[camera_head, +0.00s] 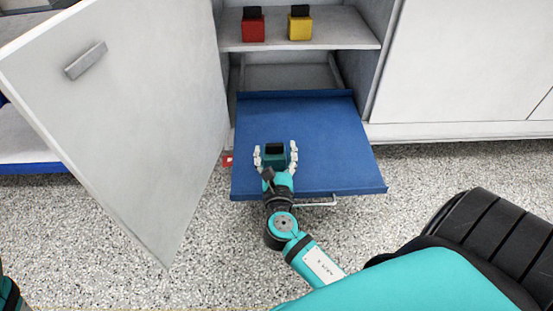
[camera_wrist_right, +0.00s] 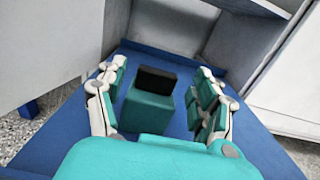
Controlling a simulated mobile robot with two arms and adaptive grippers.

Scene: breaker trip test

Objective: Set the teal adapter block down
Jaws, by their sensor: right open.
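The teal adapter block (camera_head: 274,159) has a black top part. It stands upright on the blue pull-out tray (camera_head: 330,130), and it also shows in the right wrist view (camera_wrist_right: 148,107). My right gripper (camera_head: 276,155) is open, with one finger on each side of the block. In the right wrist view, gaps show between the block and both fingers (camera_wrist_right: 160,100). My left gripper is not in view; only a dark and teal bit of my left arm shows at the lower left edge of the head view.
A red block (camera_head: 253,28) and a yellow block (camera_head: 300,27), both with black tops, stand on the shelf (camera_head: 340,35) above. The open cabinet door (camera_head: 120,110) stands left of the tray. A small red item (camera_head: 227,161) is beside the tray's left edge. The tray's right side is clear.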

